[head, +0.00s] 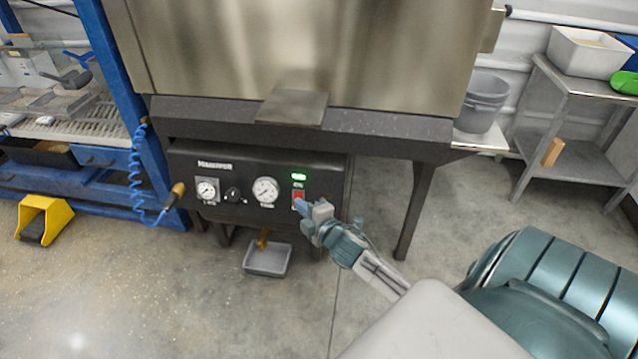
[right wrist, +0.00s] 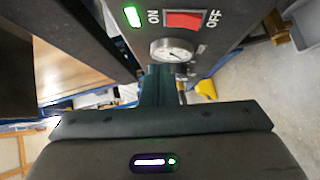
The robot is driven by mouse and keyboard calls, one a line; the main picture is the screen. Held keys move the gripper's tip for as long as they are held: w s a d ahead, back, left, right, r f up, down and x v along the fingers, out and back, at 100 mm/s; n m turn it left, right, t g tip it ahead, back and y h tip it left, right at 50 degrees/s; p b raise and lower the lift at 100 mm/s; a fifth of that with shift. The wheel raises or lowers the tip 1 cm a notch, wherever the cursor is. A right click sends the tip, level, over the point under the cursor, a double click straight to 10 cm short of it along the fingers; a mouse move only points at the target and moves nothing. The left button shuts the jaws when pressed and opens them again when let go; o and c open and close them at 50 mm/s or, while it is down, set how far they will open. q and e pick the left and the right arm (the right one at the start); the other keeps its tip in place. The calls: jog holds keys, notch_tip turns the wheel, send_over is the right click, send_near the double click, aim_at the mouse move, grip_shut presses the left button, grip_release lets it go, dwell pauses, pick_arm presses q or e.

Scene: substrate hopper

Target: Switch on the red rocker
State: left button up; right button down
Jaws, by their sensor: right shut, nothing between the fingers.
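The red rocker (head: 298,195) sits on the right part of the dark control panel (head: 225,166), below a lit green indicator (head: 299,177). In the right wrist view the red rocker (right wrist: 184,20) lies between the printed words ON and OFF, with the green light (right wrist: 132,15) beyond ON. Which side of the rocker is pressed in I cannot tell. My right gripper (head: 302,205) is shut and empty, its tips just at the rocker's lower edge in the head view. Whether they touch it I cannot tell. My left gripper is not in view.
Two gauges, the larger one (head: 265,190) near the rocker, and a black knob (head: 233,194) share the panel. A steel hopper (head: 300,50) stands above. A grey tray (head: 268,261) lies on the floor below. A blue coiled hose (head: 137,170) hangs at the left.

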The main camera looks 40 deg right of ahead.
jog(key=s+r, duration=0.2)
jog(key=s, duration=0.5)
jog(key=shift+s, duration=0.3)
